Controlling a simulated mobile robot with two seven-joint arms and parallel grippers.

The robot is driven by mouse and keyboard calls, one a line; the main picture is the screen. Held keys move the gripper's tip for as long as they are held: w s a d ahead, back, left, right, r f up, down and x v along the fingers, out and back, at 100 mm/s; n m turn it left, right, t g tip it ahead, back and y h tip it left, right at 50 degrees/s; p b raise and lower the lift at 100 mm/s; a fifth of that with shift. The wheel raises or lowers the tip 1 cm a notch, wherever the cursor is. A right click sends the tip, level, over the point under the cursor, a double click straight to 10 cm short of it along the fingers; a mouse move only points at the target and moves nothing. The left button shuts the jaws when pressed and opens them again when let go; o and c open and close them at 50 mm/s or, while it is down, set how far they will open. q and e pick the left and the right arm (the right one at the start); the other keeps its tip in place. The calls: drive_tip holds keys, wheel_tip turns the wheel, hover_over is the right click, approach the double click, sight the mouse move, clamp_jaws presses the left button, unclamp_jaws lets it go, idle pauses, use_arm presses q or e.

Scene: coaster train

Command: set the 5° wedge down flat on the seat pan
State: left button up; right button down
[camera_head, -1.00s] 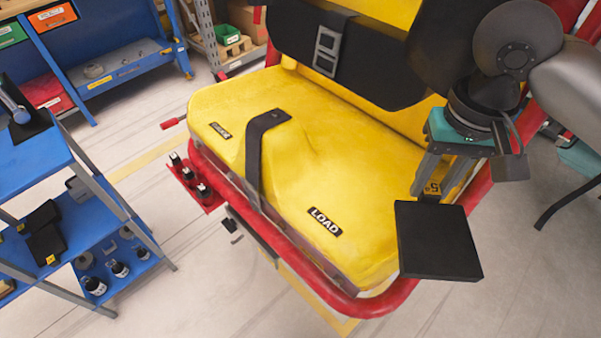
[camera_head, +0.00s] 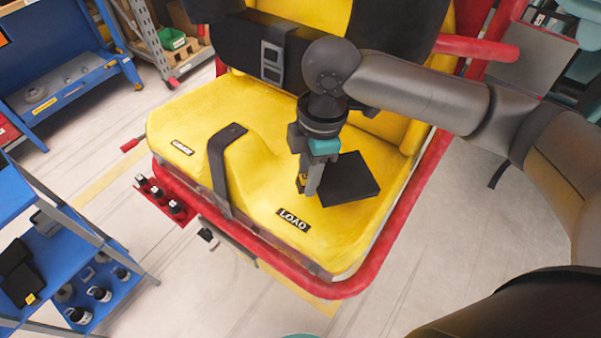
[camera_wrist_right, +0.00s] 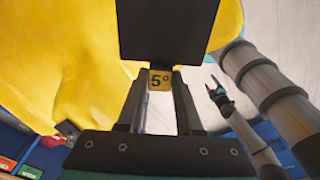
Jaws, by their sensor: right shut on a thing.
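The 5° wedge is a flat black plate (camera_head: 348,178) with a yellow tab marked 5°, clear in the right wrist view (camera_wrist_right: 160,80). My right gripper (camera_head: 309,187) is shut on this tab. The plate is over the right part of the yellow seat pan (camera_head: 262,105), beyond the LOAD label. It looks slightly tilted; I cannot tell whether it touches the seat. My left gripper (camera_wrist_right: 215,90) shows small in the right wrist view, its fingers apart and empty. It is not in the head view.
A black strap (camera_head: 218,170) crosses the seat's raised middle. A red tube frame (camera_head: 250,262) rims the seat, with the backrest and black lap pad (camera_head: 235,40) behind. A blue shelf cart (camera_head: 60,240) stands left. The seat's left part is clear.

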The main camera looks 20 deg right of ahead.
sight(299, 190)
drive_tip(key=n, duration=0.1)
drive_tip(key=n+p, duration=0.1)
drive_tip(key=n, duration=0.1)
drive_tip(key=a+n, duration=0.1)
drive_tip(key=n, duration=0.1)
drive_tip(key=shift+f+g, duration=0.35)
drive_tip(key=shift+g, duration=0.05)
drive_tip(key=n, duration=0.1)
drive_tip(key=n+p, duration=0.1)
drive_tip(key=shift+s+a+f+n, duration=0.1)
drive_tip(key=shift+a+f+n, duration=0.1)
drive_tip(key=shift+f+n, duration=0.15)
drive_tip(key=f+b, duration=0.2)
drive_tip(key=b, duration=0.1)
drive_tip(key=f+b, duration=0.2)
drive_tip(key=shift+s+a+f, duration=0.1)
drive_tip(key=shift+s+a, duration=0.1)
drive_tip(key=shift+a, duration=0.05)
drive_tip(key=shift+r, duration=0.3)
drive_tip(key=shift+p, duration=0.6)
drive_tip(key=shift+f, duration=0.1)
drive_tip(key=shift+f, duration=0.15)
drive_tip(key=shift+s+a+f+b, duration=0.1)
drive_tip(key=shift+f+b, duration=0.15)
drive_tip(key=shift+f, duration=0.3)
drive_tip(key=shift+s+a+f+b, duration=0.1)
drive_tip(key=shift+f+b, duration=0.1)
drive_tip(key=shift+f, duration=0.3)
